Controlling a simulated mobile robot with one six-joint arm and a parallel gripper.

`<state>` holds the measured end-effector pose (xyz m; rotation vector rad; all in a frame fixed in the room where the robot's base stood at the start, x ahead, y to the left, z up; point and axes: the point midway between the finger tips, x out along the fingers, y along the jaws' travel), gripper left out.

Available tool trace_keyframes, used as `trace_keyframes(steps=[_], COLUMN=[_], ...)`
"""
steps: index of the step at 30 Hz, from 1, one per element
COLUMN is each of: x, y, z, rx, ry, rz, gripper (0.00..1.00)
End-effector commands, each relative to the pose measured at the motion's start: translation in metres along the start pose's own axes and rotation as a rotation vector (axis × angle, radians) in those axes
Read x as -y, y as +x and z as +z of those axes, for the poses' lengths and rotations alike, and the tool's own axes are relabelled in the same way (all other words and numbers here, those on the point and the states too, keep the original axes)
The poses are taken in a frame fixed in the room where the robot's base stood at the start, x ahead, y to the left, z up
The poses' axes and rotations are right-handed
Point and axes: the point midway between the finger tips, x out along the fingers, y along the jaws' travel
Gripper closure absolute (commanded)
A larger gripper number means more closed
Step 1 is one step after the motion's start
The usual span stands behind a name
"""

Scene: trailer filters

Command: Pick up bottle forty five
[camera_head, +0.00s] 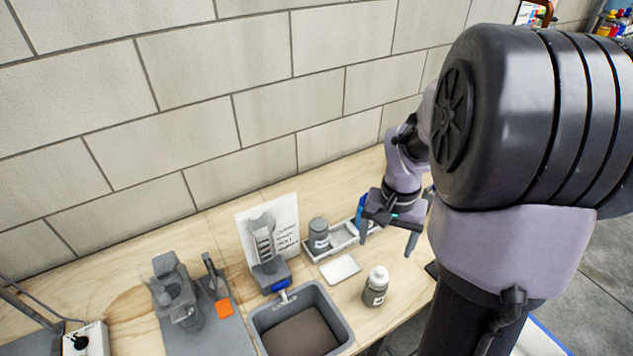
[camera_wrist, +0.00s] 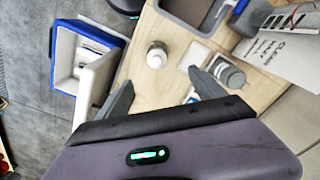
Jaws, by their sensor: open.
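A grey bottle with a white cap (camera_head: 375,289) stands upright on the wooden table near its front edge. It also shows in the wrist view (camera_wrist: 157,55), ahead of my fingers. A second, grey bottle (camera_head: 319,238) stands in a light tray (camera_head: 345,238) near the wall; it shows in the wrist view too (camera_wrist: 230,73). The labels are too small to read, so I cannot tell which is bottle forty five. My gripper (camera_head: 387,243) is open and empty above the table, to the right of both bottles. It shows in the wrist view (camera_wrist: 163,92), touching neither bottle.
A small white dish (camera_head: 341,269) lies between the bottles. A grey sink (camera_head: 341,328) is left of the white-capped bottle. A printed sheet (camera_head: 285,225) stands behind the sink. A blue item (camera_head: 361,209) is beside my gripper. A blue-and-white box (camera_wrist: 67,57) is beyond the table edge.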

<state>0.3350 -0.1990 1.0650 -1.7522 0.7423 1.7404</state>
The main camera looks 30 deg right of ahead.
Motion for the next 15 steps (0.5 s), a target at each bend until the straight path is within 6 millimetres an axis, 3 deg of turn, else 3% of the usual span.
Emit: trace_keyframes(steps=[9, 15], x=[-0.004, -0.004], y=[0.09, 0.124], z=[0.0, 0.0], rx=[0.011, 0.008], ry=[0.004, 0.004], rz=[0.005, 0.004], gripper=[0.21, 0.21])
